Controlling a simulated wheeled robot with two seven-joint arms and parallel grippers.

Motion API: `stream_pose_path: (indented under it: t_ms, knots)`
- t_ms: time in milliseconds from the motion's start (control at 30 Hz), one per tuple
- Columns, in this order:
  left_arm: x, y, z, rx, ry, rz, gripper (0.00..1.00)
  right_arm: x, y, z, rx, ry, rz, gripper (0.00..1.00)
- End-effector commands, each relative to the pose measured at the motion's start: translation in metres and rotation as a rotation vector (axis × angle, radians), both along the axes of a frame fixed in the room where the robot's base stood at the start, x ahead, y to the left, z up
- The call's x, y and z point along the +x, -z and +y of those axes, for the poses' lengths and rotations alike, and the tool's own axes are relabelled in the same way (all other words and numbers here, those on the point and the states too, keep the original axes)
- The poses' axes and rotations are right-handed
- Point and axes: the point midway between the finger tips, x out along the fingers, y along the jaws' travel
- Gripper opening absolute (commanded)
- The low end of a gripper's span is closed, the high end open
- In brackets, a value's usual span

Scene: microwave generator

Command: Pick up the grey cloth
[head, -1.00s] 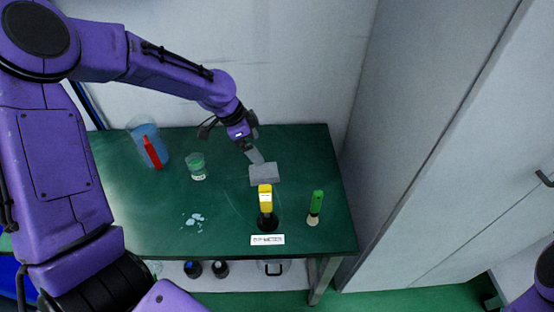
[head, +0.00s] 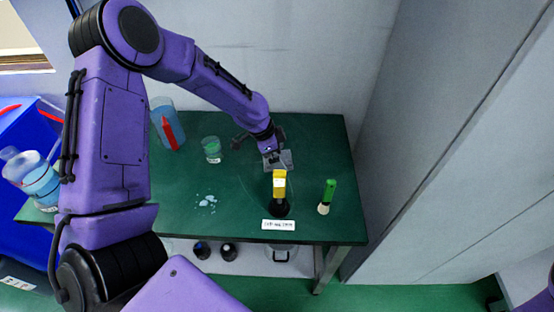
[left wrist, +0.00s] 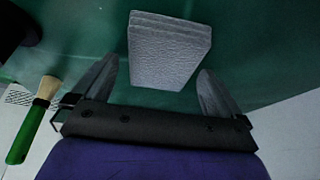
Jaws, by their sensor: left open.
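The grey cloth (head: 287,158) is a folded, textured block lying on the green table (head: 229,225). My left gripper (head: 272,158) is over the cloth in the head view and hides part of it. In the left wrist view the cloth (left wrist: 168,50) lies ahead of and between the two spread fingers of the left gripper (left wrist: 158,88). The gripper is open and nothing is in its grip. My right gripper is not in view.
A yellow-topped device (head: 279,184) stands just in front of the cloth, with a white label (head: 278,225) before it.

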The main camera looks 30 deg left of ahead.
Motion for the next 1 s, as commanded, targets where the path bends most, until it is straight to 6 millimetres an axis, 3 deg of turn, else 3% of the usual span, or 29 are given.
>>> stream_pose_path:
  t_ms: [367,400,567,867,1000]
  knots:
    - [0.000,0.004,0.000,-0.001,0.000,0.001,1.00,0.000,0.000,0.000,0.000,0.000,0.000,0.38]
    - [0.000,0.005,0.000,-0.001,0.000,0.001,0.97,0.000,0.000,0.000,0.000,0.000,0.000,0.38]
    - [0.000,0.004,0.000,-0.001,0.000,0.001,0.45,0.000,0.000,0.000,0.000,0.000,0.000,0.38]
    - [0.000,0.003,0.000,0.000,0.001,0.000,0.45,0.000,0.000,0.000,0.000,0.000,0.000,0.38]
    - [0.000,-0.007,0.000,0.000,0.001,-0.002,0.45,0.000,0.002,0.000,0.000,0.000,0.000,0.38]
